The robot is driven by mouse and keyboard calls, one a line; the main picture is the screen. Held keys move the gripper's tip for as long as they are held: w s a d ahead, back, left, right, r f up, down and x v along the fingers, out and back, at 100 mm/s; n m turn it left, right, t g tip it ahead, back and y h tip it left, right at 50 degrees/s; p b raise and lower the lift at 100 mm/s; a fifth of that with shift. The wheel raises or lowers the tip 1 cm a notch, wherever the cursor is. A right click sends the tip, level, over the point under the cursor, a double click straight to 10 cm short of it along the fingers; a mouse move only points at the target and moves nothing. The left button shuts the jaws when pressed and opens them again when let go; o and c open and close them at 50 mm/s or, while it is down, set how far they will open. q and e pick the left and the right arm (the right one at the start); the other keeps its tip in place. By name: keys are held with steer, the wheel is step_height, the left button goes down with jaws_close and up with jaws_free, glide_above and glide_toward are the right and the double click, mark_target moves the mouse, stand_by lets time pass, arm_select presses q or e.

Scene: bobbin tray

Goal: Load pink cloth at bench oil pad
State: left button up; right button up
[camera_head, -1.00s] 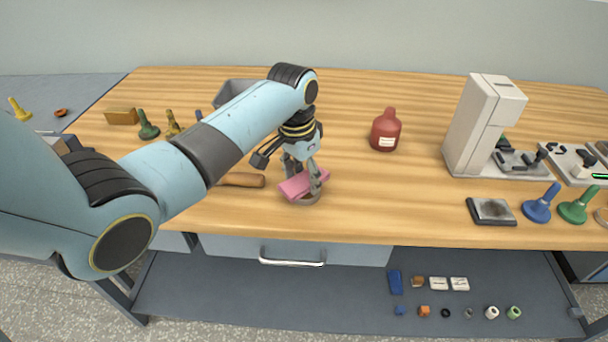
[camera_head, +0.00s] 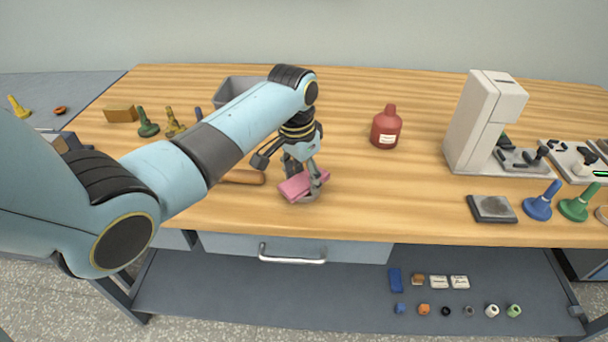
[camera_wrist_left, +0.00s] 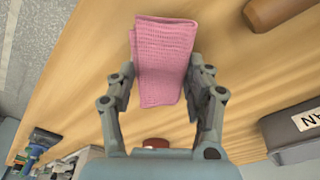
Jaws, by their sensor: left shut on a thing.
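The pink cloth (camera_head: 296,187) is a folded, ribbed piece held low over the front part of the bench, left of the middle. My left gripper (camera_head: 304,178) is shut on it. In the left wrist view the cloth (camera_wrist_left: 163,62) sits between the two fingers of my left gripper (camera_wrist_left: 165,85). I cannot tell whether the cloth touches the bench. The oil pad (camera_head: 494,208), a dark square tray with a grey worn pad, lies well to the right near the front edge, and nothing lies on it. My right gripper is not in view.
A red bottle (camera_head: 386,130) stands behind and right of the cloth. A white machine (camera_head: 484,125) stands behind the pad. Blue (camera_head: 541,203) and green (camera_head: 578,205) oilers stand right of the pad. A brown handle (camera_head: 243,177) lies left of my gripper. Bench between cloth and pad is clear.

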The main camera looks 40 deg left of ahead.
mark_target(306, 176)
arm_select(q)
steer(key=shift+p, duration=0.35)
stand_by(1.0)
stand_by(0.4)
step_height(306, 176, up, 5)
steer(key=p, duration=0.6)
steer(key=shift+r+p, duration=0.55)
steer(key=shift+r, duration=0.45)
